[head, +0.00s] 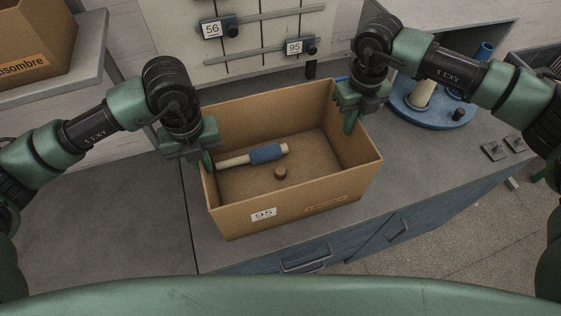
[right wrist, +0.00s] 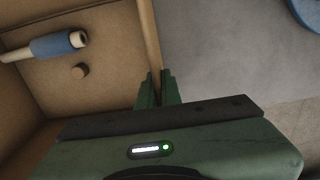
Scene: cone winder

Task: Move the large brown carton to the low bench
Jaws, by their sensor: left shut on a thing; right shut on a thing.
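The large brown carton (head: 233,218) is open at the top, with a "95" label on its front. It appears at the right part of a grey bench top in the head view. A blue-wrapped cone or tube (head: 268,154) and a small brown plug (head: 281,173) lie inside it. My left gripper (head: 207,163) is shut on the carton's left wall. My right gripper (head: 350,122) is shut on its right wall; the right wrist view shows the fingers (right wrist: 158,88) astride that wall (right wrist: 149,40). Whether the carton touches the surface beneath is hard to tell.
A lower dark grey surface (head: 100,225) lies clear at the left. Another carton (head: 35,40) sits on a shelf at upper left. A blue round tray (head: 430,112) with bobbins stands right of the carton. A panel with number tags (head: 240,50) is behind.

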